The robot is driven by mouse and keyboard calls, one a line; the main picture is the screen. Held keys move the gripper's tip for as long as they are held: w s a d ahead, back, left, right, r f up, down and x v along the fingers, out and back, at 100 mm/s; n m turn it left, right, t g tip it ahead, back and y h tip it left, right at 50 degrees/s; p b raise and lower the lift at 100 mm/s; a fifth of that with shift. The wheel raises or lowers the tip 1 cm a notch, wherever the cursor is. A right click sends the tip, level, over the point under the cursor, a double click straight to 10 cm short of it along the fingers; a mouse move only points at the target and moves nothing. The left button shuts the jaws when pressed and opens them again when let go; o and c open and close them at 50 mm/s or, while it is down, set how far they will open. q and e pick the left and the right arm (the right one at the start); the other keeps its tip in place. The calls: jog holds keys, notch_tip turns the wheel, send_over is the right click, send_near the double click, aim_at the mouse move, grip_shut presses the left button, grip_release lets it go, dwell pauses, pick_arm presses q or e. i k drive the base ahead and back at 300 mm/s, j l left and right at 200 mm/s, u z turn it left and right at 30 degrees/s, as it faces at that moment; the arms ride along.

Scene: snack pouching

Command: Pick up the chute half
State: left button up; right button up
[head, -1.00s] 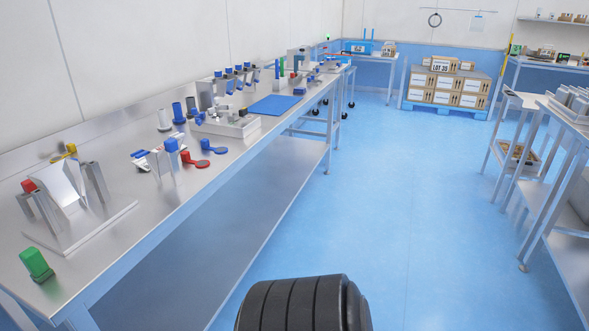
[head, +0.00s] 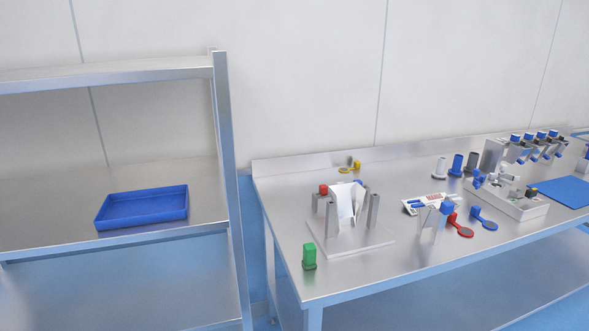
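I cannot tell for certain which piece is the chute half. A bent, shiny sheet-metal piece (head: 345,203) stands on a flat metal base plate (head: 375,240) on the left part of the steel bench, between upright posts and beside a red-topped post (head: 323,190). To its right stands another metal piece with a blue knob (head: 447,207) on the bench. Neither of my grippers is in the head view.
A steel rack with a blue tray (head: 142,208) stands left of the steel bench (head: 410,262). Red and blue scoop-like pieces (head: 462,231) (head: 485,224), a white fixture (head: 520,206) and a blue mat (head: 567,191) lie farther right.

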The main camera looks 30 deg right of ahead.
aim_at(436, 219)
jog(key=z, duration=1.85)
